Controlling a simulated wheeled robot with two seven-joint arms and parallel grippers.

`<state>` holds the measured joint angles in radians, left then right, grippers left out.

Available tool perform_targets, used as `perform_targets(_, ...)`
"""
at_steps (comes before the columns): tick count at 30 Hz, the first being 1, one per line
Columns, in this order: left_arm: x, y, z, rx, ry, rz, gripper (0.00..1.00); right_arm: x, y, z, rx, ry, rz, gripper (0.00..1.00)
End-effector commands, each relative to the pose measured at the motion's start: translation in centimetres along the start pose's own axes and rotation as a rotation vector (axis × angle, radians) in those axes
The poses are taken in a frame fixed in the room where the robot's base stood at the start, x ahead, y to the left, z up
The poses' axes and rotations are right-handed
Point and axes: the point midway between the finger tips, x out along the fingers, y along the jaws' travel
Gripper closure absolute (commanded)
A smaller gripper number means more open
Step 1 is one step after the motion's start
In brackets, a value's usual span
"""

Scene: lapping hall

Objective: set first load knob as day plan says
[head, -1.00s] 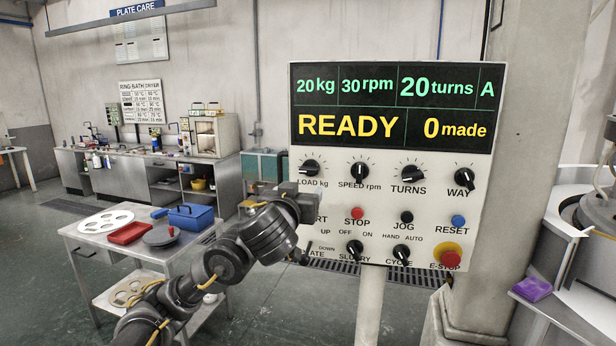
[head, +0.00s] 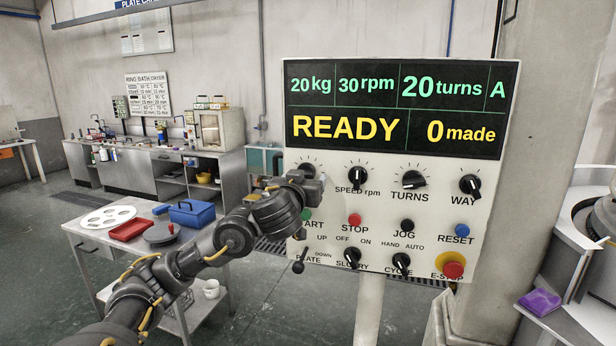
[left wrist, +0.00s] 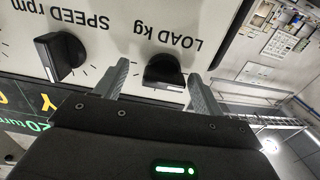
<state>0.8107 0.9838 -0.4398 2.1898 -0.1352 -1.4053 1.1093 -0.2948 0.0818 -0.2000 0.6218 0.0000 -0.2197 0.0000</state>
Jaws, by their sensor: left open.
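The control panel (head: 396,205) stands in the middle of the head view. Its display (head: 396,107) reads 20 kg, 30 rpm, 20 turns, A, READY, 0 made. The black load knob (head: 305,169) is at the panel's upper left, partly hidden by my left gripper (head: 310,186). In the left wrist view the load knob (left wrist: 164,70) shows upside down between the two open fingers of my left gripper (left wrist: 160,85), with clear gaps on both sides. I cannot tell whether the fingertips reach its depth. My right gripper is not in view.
The speed knob (head: 357,175) sits just right of the load knob, with the turns knob (head: 413,180) and way knob (head: 470,185) beyond. The start button (head: 306,214) and stop button (head: 354,219) lie below. A trolley (head: 95,243) with a blue box (head: 191,213) stands left.

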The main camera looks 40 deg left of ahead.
Motion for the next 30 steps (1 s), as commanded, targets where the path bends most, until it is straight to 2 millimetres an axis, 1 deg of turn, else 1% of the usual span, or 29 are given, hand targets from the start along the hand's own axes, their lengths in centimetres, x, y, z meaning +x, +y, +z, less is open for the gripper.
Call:
perform_targets(8, -0.11, -1.03, 0.14, 0.001, -0.002, -0.013, 0.31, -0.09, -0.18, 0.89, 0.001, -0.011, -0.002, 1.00)
perform_targets(9, -0.13, -1.09, 0.12, 0.000, -0.002, -0.014, 0.32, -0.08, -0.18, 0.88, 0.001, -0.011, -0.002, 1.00)
perform_targets(19, -0.10, -0.98, 0.12, 0.001, -0.002, -0.013, 0.75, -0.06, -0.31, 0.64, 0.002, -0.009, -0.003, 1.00)
perform_targets(25, -0.07, -0.89, 0.11, 0.011, -0.002, -0.012, 0.76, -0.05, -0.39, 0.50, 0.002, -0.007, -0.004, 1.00)
perform_targets(30, -0.06, -0.89, 0.09, 0.062, -0.002, -0.011, 0.76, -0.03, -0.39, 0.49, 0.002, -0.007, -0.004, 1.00)
